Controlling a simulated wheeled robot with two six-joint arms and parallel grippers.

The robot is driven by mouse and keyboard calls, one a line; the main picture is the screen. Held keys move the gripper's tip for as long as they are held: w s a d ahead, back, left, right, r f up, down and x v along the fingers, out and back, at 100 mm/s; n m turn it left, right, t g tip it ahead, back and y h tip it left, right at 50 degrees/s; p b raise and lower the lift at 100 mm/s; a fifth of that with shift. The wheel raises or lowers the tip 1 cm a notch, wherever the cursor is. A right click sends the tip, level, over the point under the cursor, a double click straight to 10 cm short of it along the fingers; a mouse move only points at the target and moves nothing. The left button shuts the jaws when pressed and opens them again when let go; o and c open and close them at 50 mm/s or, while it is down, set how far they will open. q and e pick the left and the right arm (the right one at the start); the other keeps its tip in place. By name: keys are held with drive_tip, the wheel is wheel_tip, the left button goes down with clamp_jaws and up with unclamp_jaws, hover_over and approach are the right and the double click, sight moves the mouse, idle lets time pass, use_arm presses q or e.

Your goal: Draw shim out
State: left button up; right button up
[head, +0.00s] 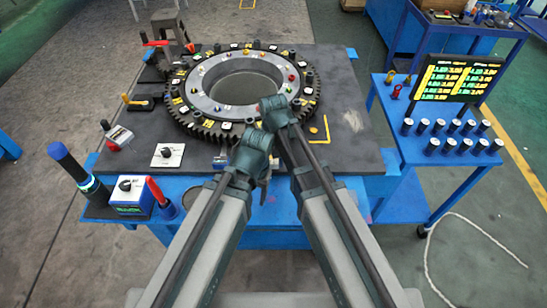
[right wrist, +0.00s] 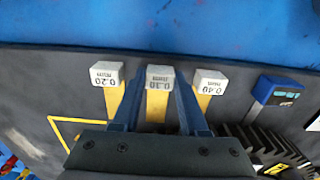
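Three shims with white labelled ends and yellow strips lie side by side in the right wrist view: the 0.20 mm shim (right wrist: 106,74), the 0.30 mm shim (right wrist: 160,77) and the 0.40 mm shim (right wrist: 212,80). My right gripper (right wrist: 159,92) has one blue finger on each side of the 0.30 mm shim, close to its end. Whether the fingers press on it I cannot tell. In the head view my arms cover the shims. My left arm's end (head: 250,152) is beside the right one, near the table's front edge; its fingers cannot be made out.
A toothed ring (head: 190,118) lies on the dark table. A blue-cased gauge (right wrist: 277,91) sits right of the shims. Small boxes and a dark cylinder (head: 68,161) stand front left. A blue side table (head: 425,158) with several small cylinders and a display is at right.

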drive_tip(key=o, duration=0.4)
drive_tip(key=shift+s, duration=0.15)
drive_tip(key=shift+o, duration=0.2)
use_arm(q)
wheel_tip(320, 180, up, 14)
drive_tip(key=p, duration=1.3)
drive_tip(key=shift+p, duration=0.4)
use_arm(e)
wheel_tip(320, 180, up, 14)
use_arm(q)
drive_tip(key=shift+f, duration=0.15)
use_arm(e)
drive_tip(key=shift+f, duration=0.15)
use_arm(q)
wheel_tip(320, 180, down, 5)
drive_tip(key=b, duration=0.5)
drive_tip(key=shift+f+b, duration=0.2)
drive_tip(key=shift+b, duration=0.1)
use_arm(e)
drive_tip(key=s+d+f+n, duration=0.2)
drive_tip(key=s+d, duration=0.1)
drive_tip(key=s, duration=0.3)
drive_tip(key=s+d+f+n+h, duration=0.1)
drive_tip(key=s+d+f, duration=0.2)
drive_tip(key=s, duration=0.3)
drive_tip(key=shift+s+f+n, duration=0.15)
drive_tip(key=shift+s+n, duration=0.1)
drive_tip(key=shift+n, duration=0.15)
